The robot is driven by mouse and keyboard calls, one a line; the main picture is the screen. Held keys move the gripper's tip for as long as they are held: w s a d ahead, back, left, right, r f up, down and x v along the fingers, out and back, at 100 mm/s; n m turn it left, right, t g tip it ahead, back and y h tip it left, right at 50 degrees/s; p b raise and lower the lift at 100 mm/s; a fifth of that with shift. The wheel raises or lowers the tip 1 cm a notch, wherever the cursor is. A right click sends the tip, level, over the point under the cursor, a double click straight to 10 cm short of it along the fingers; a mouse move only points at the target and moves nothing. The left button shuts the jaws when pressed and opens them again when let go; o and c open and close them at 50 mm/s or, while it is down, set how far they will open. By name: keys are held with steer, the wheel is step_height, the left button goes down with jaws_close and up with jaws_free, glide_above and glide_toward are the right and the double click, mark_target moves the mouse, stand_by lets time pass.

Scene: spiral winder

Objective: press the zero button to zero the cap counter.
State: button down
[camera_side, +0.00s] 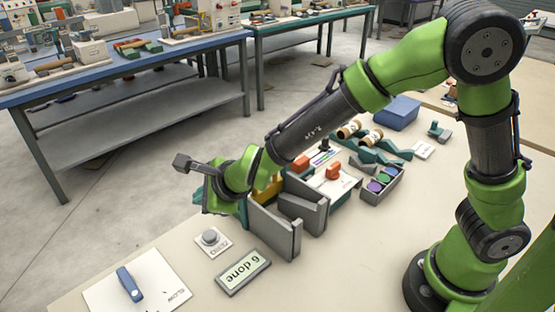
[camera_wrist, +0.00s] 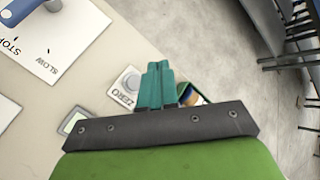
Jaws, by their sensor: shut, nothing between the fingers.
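The zero button (camera_side: 210,237) is a round grey knob on a small white plate marked ZERO, flat on the table near its front left edge. It also shows in the wrist view (camera_wrist: 131,80), just left of my fingers. The cap counter (camera_side: 243,272) beside it reads "6 done"; part of it shows in the wrist view (camera_wrist: 73,121). My gripper (camera_wrist: 160,68) has teal fingers, shut together with nothing between them. In the side view my gripper (camera_side: 203,196) is above and behind the button, apart from it. The fingertips are partly hidden there.
A white SLOW/STOP plate (camera_side: 165,290) with a blue lever (camera_side: 129,284) lies at the front left. Grey upright plates (camera_side: 275,232) stand right of the button. A tray of coloured caps (camera_side: 381,184) and a blue box (camera_side: 397,112) are farther back.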

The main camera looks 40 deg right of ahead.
mark_target(212, 237)
steer(key=shift+f, duration=4.05)
steer(key=shift+f, duration=0.2)
steer(key=shift+f, duration=0.25)
steer(key=shift+f, duration=0.45)
steer(key=shift+r, duration=0.9)
steer(key=shift+r, duration=2.5)
